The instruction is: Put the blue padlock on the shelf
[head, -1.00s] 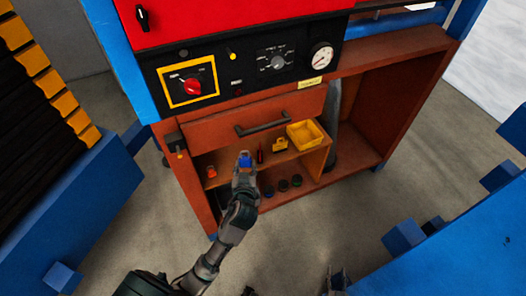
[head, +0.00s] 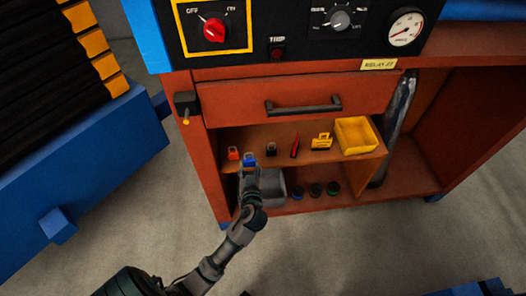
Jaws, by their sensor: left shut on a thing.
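The blue padlock (head: 250,160) is at the tip of my left gripper (head: 250,168), by the front edge of the upper shelf (head: 222,168) in the orange-brown cabinet. My left gripper is shut on the padlock, and its fingers hide the lower part. I cannot tell whether the padlock touches the shelf board. My right gripper is not in view.
On the shelf stand a red padlock (head: 233,153), a black padlock (head: 271,149), a red slim item (head: 295,146), a yellow item (head: 321,142) and a yellow bin (head: 355,135). A closed drawer (head: 300,98) is above. Round dark items (head: 316,190) sit below.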

